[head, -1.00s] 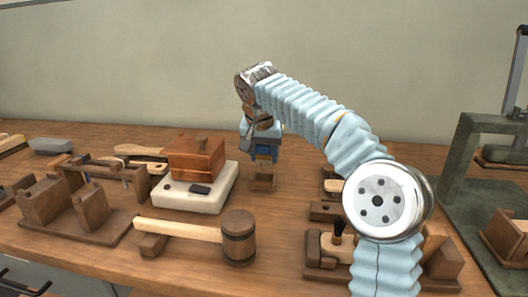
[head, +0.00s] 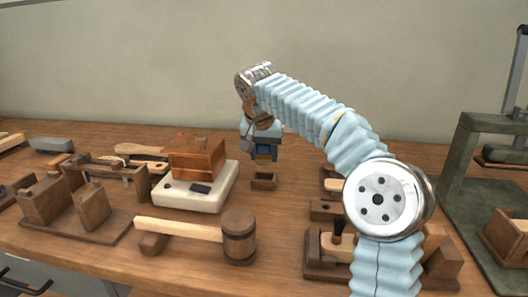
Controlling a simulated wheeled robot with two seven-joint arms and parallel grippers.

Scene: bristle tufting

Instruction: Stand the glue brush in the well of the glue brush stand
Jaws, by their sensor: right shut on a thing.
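My right gripper (head: 264,153) hangs from the arm at the middle of the head view, pointing down. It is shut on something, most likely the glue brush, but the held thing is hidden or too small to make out. A small wooden block with a dark recess on top (head: 263,181) stands on the bench just below the fingers, apart from them in the picture. It may be the glue brush stand; I cannot tell for sure. My left gripper is not in view.
A wooden box on a pale slab (head: 190,199) stands left of the right gripper. A mallet (head: 238,238) lies in front. A wooden holder with a dark-bristled brush (head: 336,238) is at front right, partly behind my arm. A green press frame (head: 465,170) stands at right.

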